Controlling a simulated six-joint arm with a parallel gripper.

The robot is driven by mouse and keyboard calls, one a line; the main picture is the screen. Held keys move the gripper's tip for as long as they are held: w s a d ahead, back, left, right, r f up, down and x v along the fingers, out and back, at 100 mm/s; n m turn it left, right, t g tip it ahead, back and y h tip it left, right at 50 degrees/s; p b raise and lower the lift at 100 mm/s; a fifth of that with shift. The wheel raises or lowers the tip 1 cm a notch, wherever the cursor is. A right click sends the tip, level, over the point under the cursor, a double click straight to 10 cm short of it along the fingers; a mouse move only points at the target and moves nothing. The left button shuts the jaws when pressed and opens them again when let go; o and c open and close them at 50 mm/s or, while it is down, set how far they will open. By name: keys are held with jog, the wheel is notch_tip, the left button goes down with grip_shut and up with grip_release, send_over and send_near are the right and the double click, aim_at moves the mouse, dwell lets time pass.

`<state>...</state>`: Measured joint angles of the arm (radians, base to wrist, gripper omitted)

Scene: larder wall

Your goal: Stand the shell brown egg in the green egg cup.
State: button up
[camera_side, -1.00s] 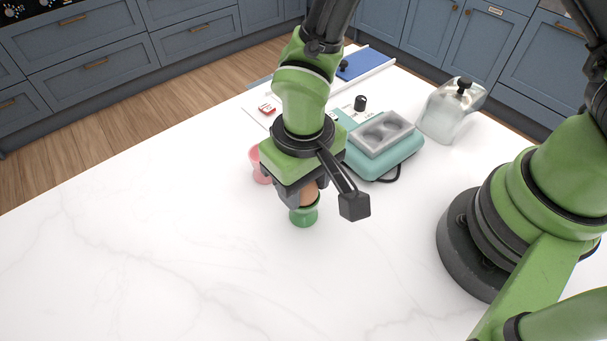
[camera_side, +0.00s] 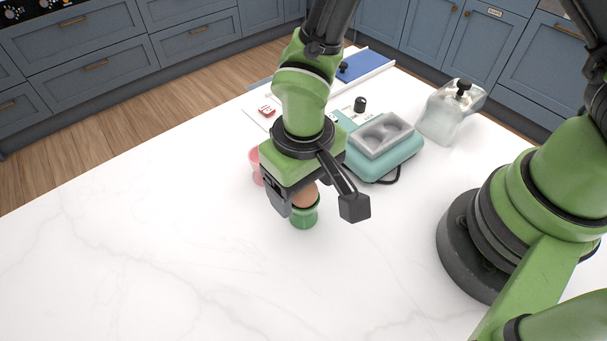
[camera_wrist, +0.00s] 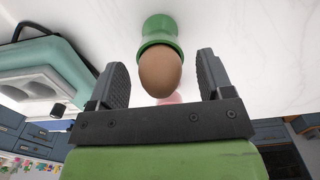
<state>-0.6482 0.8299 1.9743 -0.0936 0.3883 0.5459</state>
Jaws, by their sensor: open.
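The shell brown egg (camera_wrist: 160,74) stands in the green egg cup (camera_wrist: 159,30), its lower end inside the cup's rim. In the side view the egg (camera_side: 306,197) shows above the green cup (camera_side: 304,216), partly hidden by my gripper. The cup is upright on the white counter. My gripper (camera_wrist: 161,80) is open, with one finger on each side of the egg and a visible gap at both sides in the wrist view. In the side view my gripper (camera_side: 292,205) is just above the cup.
A pink egg cup (camera_side: 256,165) stands just behind my gripper, partly hidden. A teal appliance (camera_side: 393,160) with a grey egg tray (camera_side: 381,136) sits behind to the right. A glass bottle (camera_side: 450,112) stands beyond it. The counter (camera_side: 150,240) at the left and front is clear.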

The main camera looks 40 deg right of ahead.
notch_tip(320, 180, up, 10)
jog(key=shift+f, duration=0.1)
jog(key=s+d+r+m+t+y, duration=0.2)
jog(key=d+r+t, duration=0.1)
jog(key=d+r, duration=0.7)
jog(key=s+d+r+m+t, duration=0.2)
jog(key=s+d+r+t, duration=0.2)
jog(key=s, duration=0.3)
jog(key=shift+s+d+r, duration=0.15)
jog(key=shift+d+r, duration=0.45)
jog(key=shift+r, duration=0.2)
